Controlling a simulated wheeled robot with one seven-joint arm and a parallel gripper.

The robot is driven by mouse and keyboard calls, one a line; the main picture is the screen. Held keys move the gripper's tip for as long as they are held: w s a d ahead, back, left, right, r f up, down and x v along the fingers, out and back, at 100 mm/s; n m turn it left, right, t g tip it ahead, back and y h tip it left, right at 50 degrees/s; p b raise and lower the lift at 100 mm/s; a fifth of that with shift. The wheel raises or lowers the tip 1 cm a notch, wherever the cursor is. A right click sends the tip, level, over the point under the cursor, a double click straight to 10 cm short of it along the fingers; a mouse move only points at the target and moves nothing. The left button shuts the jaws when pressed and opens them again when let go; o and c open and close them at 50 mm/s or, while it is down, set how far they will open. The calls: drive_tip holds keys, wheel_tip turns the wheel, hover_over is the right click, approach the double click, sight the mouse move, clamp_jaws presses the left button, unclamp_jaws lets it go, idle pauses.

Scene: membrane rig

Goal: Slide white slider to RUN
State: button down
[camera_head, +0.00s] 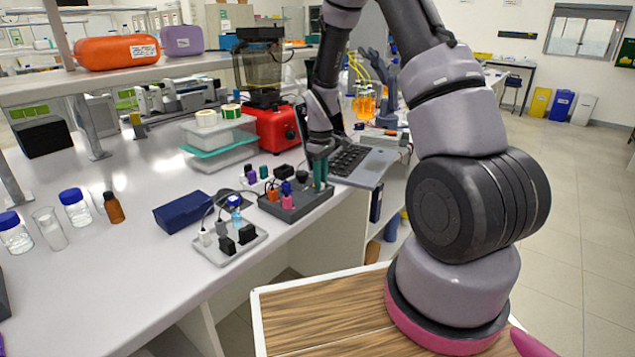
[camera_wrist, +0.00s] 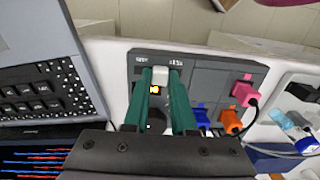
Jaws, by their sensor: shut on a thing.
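The membrane rig is a dark grey box (camera_head: 306,203) at the bench's front edge, and its panel also shows in the wrist view (camera_wrist: 208,82). The white slider (camera_wrist: 160,74) sits near the panel's top edge in the wrist view, below two small printed labels too blurred to read surely. My gripper (camera_wrist: 160,77) has its green fingers one on each side of the slider, shut on it. In the head view my gripper (camera_head: 319,175) points down at the rig's right end, and the slider is hidden there.
A laptop (camera_wrist: 40,85) lies close beside the rig. Pink (camera_wrist: 243,92), orange (camera_wrist: 231,121) and blue plugs stand on the panel. A grey tray with black plugs (camera_head: 229,243) and a blue case (camera_head: 182,211) are to the left. A red-based device (camera_head: 277,127) stands behind.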

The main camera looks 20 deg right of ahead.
drive_tip(key=shift+w+d, duration=0.75)
drive_tip(key=shift+d, duration=0.3)
drive_tip(key=c, duration=0.7)
unclamp_jaws()
drive_tip(key=shift+r, duration=0.1)
wheel_tip(320, 180, up, 11)
drive_tip(key=shift+f, duration=0.15)
